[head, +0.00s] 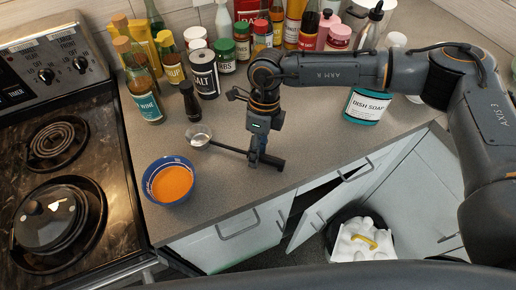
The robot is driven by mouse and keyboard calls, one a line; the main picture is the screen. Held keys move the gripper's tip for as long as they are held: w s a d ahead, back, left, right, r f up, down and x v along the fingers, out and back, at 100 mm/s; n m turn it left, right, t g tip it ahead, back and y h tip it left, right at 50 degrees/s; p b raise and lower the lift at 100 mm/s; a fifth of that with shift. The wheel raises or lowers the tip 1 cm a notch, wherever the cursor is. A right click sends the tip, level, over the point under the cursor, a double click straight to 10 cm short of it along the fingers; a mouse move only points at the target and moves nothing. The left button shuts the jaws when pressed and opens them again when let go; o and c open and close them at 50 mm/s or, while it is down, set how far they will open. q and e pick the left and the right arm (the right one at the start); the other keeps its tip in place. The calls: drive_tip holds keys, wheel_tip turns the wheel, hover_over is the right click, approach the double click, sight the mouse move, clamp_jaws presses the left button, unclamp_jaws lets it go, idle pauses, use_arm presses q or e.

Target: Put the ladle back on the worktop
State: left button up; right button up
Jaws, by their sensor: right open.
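The ladle has a small pale metal bowl (200,139) and a dark handle running right. It appears to lie on the grey worktop (225,190), to the right of a blue bowl (169,182) of orange soup. My right gripper (255,160) points down at the handle, near its right end. Its jaws are open, with the handle at or between the fingertips; exact contact is hard to see. The fingers hide a short part of the handle. My left gripper is out of view.
Bottles and jars, including a salt jar (203,75) and a dark bottle (191,101), crowd the back. A dish soap tub (367,106) stands right. The coil stove with a lidded pot (48,220) is left. A cabinet door (335,207) hangs open below the front edge.

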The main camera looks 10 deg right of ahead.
drive_tip(key=b+v, duration=0.3)
drive_tip(key=v, duration=0.9)
